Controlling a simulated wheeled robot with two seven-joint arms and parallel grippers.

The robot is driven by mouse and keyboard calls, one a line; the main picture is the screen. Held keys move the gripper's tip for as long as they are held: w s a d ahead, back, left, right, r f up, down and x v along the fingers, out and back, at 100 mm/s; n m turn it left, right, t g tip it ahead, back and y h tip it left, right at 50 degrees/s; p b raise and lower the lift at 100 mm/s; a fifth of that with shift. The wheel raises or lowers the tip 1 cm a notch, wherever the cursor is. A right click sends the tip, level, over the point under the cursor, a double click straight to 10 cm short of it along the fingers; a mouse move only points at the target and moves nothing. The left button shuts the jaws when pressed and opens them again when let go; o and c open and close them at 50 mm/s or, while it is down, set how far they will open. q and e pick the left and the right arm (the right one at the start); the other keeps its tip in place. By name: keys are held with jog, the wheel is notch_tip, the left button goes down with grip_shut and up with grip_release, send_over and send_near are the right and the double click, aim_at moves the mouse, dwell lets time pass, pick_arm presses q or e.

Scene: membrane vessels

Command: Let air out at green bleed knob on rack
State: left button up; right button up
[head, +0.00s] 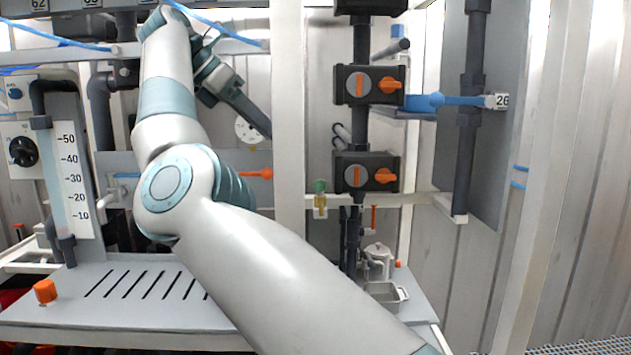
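The green bleed knob (320,186) sits on top of a small brass-coloured fitting (320,204), mounted on a white rail of the rack just right of a white upright. My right arm comes in from the bottom right and reaches up to the left. Its dark gripper (262,128) points down and right, left of the upright, above and to the left of the green knob and apart from it in the picture. I see it from the side, so its finger gap is hidden. My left gripper is out of view.
Black valves with orange handles (388,176) stand right of the knob. A white upright (289,120) stands between gripper and knob in the picture. A metal tray (403,293) and jug (379,255) are below.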

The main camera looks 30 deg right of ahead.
aim_at(320, 180)
jog(key=p+x, duration=0.1)
jog(key=x, duration=1.4)
jog(key=shift+s+f, duration=0.1)
